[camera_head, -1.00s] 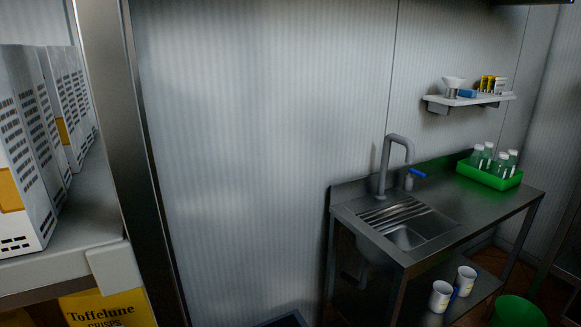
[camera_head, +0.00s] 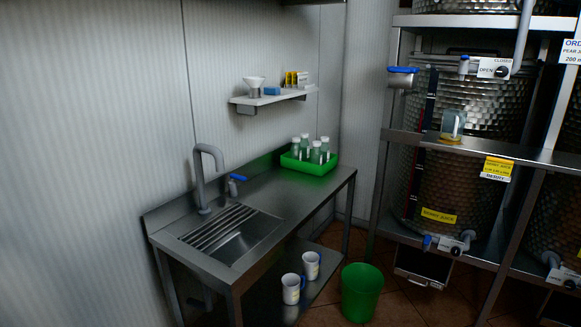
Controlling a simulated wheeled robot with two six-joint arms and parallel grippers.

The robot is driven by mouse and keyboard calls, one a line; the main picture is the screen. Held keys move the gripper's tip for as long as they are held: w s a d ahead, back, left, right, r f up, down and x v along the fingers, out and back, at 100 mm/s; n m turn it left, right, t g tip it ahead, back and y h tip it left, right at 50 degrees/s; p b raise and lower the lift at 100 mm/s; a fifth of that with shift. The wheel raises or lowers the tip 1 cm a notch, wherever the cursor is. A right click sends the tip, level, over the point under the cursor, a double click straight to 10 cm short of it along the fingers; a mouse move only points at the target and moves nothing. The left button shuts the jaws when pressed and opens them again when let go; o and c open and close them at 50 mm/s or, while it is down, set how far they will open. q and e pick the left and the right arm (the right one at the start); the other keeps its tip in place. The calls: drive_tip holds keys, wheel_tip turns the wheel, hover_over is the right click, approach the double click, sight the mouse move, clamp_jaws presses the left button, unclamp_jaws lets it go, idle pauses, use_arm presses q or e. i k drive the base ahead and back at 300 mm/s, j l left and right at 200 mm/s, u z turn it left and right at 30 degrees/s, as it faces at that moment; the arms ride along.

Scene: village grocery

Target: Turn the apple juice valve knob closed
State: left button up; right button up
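Steel juice tanks stand in a rack at the right. On the upper tank (camera_head: 465,105) a white plate reading OPEN and CLOSED carries a dark round valve knob (camera_head: 502,71). A second valve knob (camera_head: 456,250) sits low on the front of the lower tank (camera_head: 455,190), beside a blue-handled tap. A third valve (camera_head: 570,283) is partly visible at the lower right edge. The yellow tank labels are too small to read fully, so I cannot tell which knob is the apple juice one. Neither of my grippers is in view.
A steel sink table (camera_head: 315,190) stands along the left wall, with a green crate (camera_head: 310,167) of bottles on it. Two white cups (camera_head: 291,289) are on its lower shelf. A green bin (camera_head: 361,292) stands on the floor between table and rack. A wall shelf (camera_head: 270,98) hangs above.

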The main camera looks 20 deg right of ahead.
sight(502, 71)
drive_tip(key=l+z, duration=0.1)
drive_tip(key=z, duration=0.3)
drive_tip(key=i+z, duration=0.1)
drive_tip(key=z, duration=0.35)
drive_tip(key=l+z, duration=0.1)
drive_tip(key=z, duration=0.3)
drive_tip(key=i+z, duration=0.1)
drive_tip(key=z, duration=0.3)
drive_tip(key=u, duration=2.4)
drive_tip(key=l+u, duration=0.25)
drive_tip(key=u, duration=0.25)
drive_tip(key=l+u, duration=0.25)
drive_tip(key=u, duration=0.25)
drive_tip(key=k+l+u, duration=0.1)
drive_tip(key=l+u, duration=0.15)
drive_tip(key=u, duration=0.25)
drive_tip(key=k+l+u, duration=0.15)
drive_tip(key=u, duration=0.35)
drive_tip(key=k+l+u, duration=0.25)
drive_tip(key=k, duration=0.4)
drive_tip(key=k+z, duration=0.2)
drive_tip(key=z, duration=0.25)
drive_tip(key=k+l+z, duration=0.15)
drive_tip(key=z, duration=0.25)
drive_tip(key=k+l+z, duration=0.2)
drive_tip(key=z, duration=0.25)
